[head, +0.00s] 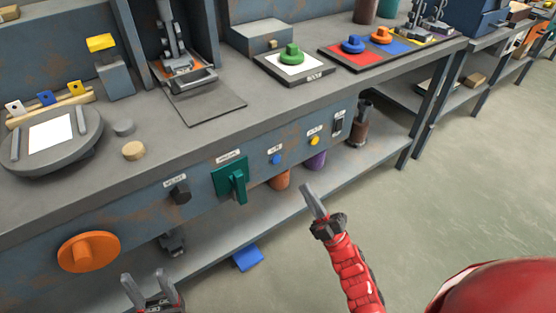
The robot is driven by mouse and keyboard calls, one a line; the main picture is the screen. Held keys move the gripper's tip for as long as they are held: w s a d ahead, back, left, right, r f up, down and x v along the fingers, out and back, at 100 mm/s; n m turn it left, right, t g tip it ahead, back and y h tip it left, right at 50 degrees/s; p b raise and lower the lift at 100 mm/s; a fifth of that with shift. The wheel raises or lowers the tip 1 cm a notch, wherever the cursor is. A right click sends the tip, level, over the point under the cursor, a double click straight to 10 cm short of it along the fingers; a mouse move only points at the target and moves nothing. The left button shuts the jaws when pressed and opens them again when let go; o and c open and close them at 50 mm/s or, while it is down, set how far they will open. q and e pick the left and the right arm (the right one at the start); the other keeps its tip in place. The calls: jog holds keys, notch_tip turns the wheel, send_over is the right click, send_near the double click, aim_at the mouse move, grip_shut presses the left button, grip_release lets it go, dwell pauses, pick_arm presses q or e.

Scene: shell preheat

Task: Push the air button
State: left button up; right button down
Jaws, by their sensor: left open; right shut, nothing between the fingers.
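On the front panel of the bench are a small blue button (276,159) and, to its right, a small yellow button (314,141). Each has a small label above it; the label over the blue one seems to read AIR, but it is too small to be sure. My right gripper (308,190) is shut and empty, in front of the panel and below the yellow button, apart from both buttons. My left gripper (153,282) is open and empty at the bottom edge, below and right of the orange knob.
Open floor (455,170) lies to the right.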

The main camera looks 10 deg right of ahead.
jog(key=shift+w, duration=0.1)
jog(key=b, duration=0.3)
send_near(277, 156)
notch_tip(277, 156, up, 4)
jog(key=w+a, duration=0.1)
jog(key=a, duration=0.1)
jog(key=shift+w+r, duration=0.2)
jog(key=shift+w, duration=0.4)
jog(key=shift+w, duration=0.15)
dwell(1.2)
jog(key=shift+w+a, duration=0.15)
jog(key=shift+w, duration=0.1)
jog(key=shift+w+a+b, duration=0.15)
jog(key=shift+w+b, duration=0.25)
jog(key=shift+b, duration=0.05)
dwell(0.5)
jog(key=shift+s, duration=0.1)
jog(key=shift+s+d, duration=0.3)
jog(key=shift+s, duration=0.4)
